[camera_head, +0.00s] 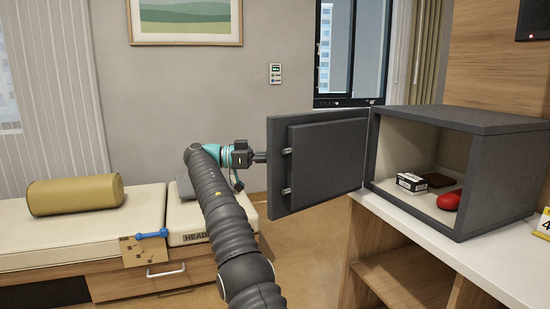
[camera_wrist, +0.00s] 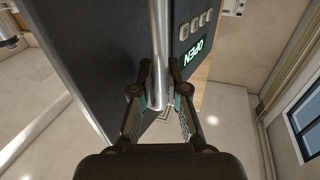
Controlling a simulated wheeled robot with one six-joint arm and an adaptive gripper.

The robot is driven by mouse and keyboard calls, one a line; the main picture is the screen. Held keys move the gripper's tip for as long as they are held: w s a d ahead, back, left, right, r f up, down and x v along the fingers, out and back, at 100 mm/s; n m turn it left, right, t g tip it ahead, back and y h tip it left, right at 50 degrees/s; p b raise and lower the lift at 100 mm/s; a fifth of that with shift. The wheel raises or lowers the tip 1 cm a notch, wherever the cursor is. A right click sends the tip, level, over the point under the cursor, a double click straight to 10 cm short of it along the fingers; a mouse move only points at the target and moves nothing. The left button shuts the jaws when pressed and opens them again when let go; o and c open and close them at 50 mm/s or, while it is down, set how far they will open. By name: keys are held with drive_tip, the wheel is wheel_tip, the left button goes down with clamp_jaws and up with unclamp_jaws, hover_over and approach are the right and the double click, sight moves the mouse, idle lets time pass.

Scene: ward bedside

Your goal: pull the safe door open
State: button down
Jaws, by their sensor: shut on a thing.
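The grey safe (camera_head: 470,180) stands on a white-topped counter at the right. Its door (camera_head: 330,160) is swung wide open to the left, and the inside of the safe shows. My gripper (camera_head: 262,157) is at the door's free edge, at the left. In the wrist view my gripper (camera_wrist: 160,75) is shut on a metal bar handle (camera_wrist: 157,35) that runs along the door's outer face (camera_wrist: 90,50). The part of the handle between the fingers is partly hidden.
A small black-and-white box (camera_head: 411,182), a dark flat item (camera_head: 438,180) and a red object (camera_head: 449,201) lie inside the safe. The counter top (camera_head: 440,240) is clear before it. A bed (camera_head: 80,225) with a yellow bolster (camera_head: 75,194) stands at the left.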

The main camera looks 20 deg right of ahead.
drive_tip(key=c, duration=1.2)
unclamp_jaws()
drive_tip(key=shift+d, duration=0.1)
drive_tip(key=shift+s, duration=0.1)
